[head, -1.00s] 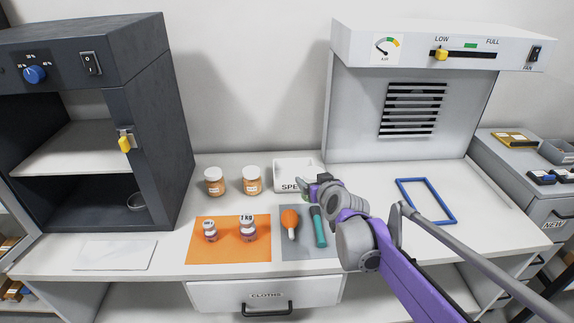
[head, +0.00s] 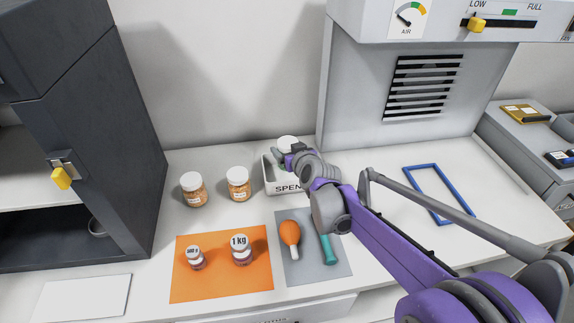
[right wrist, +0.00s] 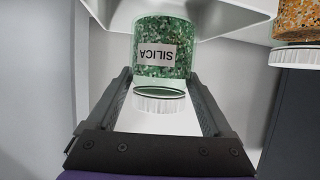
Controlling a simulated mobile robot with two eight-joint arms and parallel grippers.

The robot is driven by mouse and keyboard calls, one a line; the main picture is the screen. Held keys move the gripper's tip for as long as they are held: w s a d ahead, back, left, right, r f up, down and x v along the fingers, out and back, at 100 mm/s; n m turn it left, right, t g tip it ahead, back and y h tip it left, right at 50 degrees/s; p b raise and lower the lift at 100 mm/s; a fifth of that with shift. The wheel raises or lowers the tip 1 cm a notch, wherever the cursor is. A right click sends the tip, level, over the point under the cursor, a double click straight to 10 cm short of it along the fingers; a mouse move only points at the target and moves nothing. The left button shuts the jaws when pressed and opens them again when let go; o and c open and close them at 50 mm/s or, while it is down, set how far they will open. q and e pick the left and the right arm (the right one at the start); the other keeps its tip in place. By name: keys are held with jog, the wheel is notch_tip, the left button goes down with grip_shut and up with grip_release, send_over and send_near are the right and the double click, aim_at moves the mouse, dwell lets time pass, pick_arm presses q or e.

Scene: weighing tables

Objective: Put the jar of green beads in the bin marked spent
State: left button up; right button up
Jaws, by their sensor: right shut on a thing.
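The jar of green beads (right wrist: 165,48), labelled SILICA with a white lid, is between the fingers of my right gripper (right wrist: 160,76) in the right wrist view, where it appears upside down. In the head view its pale lid (head: 287,141) shows just behind my right gripper (head: 283,153), which is shut on the jar over the bin marked SPENT (head: 284,188). My right arm hides part of the white bin. I cannot tell whether the jar touches the bin floor. My left gripper is not in view.
Two jars of orange beads (head: 193,190) (head: 238,184) stand left of the bin. Two weights (head: 195,258) (head: 241,251) sit on an orange mat (head: 220,287). A grey mat (head: 310,276) holds an orange bulb and a teal-handled tool. A blue frame (head: 438,195) lies right.

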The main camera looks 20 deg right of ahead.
jog(key=shift+f+b, duration=0.3)
jog(key=shift+f, duration=2.3)
jog(key=shift+f, duration=0.1)
jog(key=o, duration=1.4)
jog(key=shift+s+r, duration=0.2)
jog(key=d+p+v, duration=0.1)
jog(key=v, duration=1)
jog(key=shift+s+a, duration=0.3)
jog(key=shift+a, duration=0.2)
